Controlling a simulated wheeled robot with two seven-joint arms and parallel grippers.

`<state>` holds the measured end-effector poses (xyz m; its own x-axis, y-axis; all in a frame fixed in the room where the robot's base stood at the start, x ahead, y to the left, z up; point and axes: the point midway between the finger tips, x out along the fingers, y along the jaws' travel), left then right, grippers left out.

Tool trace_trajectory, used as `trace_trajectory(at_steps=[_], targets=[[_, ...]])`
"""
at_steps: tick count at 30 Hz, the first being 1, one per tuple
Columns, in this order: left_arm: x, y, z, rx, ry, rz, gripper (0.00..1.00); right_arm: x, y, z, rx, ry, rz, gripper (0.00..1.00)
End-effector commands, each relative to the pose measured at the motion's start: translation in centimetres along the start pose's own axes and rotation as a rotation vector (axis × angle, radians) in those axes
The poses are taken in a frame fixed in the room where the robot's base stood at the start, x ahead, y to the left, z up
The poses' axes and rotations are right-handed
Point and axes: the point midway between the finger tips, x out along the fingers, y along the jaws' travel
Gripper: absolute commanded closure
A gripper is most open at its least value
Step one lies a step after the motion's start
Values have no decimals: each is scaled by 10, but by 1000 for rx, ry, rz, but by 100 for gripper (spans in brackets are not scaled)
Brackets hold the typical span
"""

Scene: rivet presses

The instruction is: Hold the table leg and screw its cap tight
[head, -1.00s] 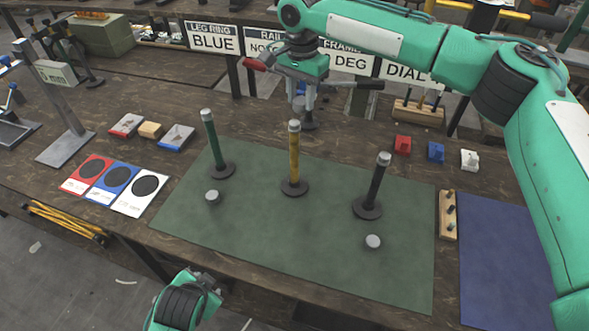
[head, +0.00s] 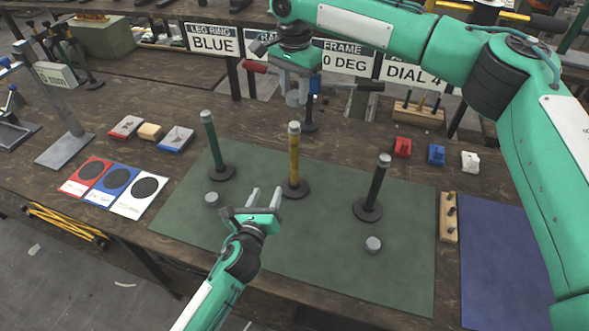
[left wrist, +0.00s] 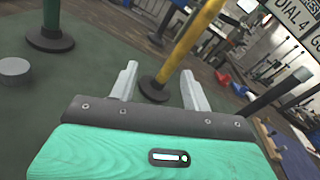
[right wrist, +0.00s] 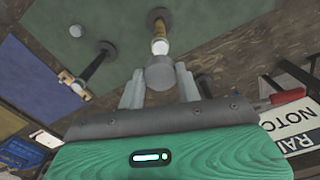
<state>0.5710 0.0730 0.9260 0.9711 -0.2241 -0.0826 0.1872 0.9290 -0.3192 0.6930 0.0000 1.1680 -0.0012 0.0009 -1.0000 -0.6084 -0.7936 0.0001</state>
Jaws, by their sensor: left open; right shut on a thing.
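Three upright legs with grey tops and round dark bases stand on the green mat (head: 300,250): a green leg (head: 209,145), a yellow leg (head: 294,160) and a black leg (head: 375,185). My left gripper (head: 264,197) is open and empty, low in front of the yellow leg. In the left wrist view the yellow leg (left wrist: 190,45) stands beyond the fingertips, apart from them. My right gripper (head: 296,98) is above and behind the yellow leg, shut on a grey cap (right wrist: 160,73). Two more grey caps (head: 212,199) (head: 373,244) lie on the mat.
A wooden block with pegs (head: 448,217) and a blue mat (head: 508,255) lie on the right. Red, blue and white cards (head: 115,186) lie on the left. Small coloured blocks (head: 403,147) sit behind the mat. Signs (head: 345,62) stand along the back.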

Motion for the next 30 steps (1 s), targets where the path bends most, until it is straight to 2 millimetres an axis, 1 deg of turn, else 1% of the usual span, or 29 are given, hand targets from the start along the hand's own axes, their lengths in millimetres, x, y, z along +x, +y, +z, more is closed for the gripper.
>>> trace_trajectory(at_steps=[1,3,7,10,18,21,23,26,30], targets=[[6,-9,0,92,-16,-38,52,0,0,0,0,0,0,87],[11,-19,0,196,-35,-80,52,0,0,0,1,0,0,87],[16,-29,-1,309,-57,-123,52,0,0,0,1,0,0,87],[17,-32,-1,335,-63,-134,52,0,0,0,1,0,0,87],[17,-32,-1,333,-63,-133,52,0,0,0,1,0,0,87],[20,-32,0,332,-63,-132,52,0,0,0,1,0,0,87],[25,-32,0,332,-63,-132,52,0,0,0,1,0,0,87],[39,-34,1,331,-64,-131,52,0,0,0,1,0,0,87],[66,-38,2,331,-64,-131,52,0,0,0,1,0,0,87]])
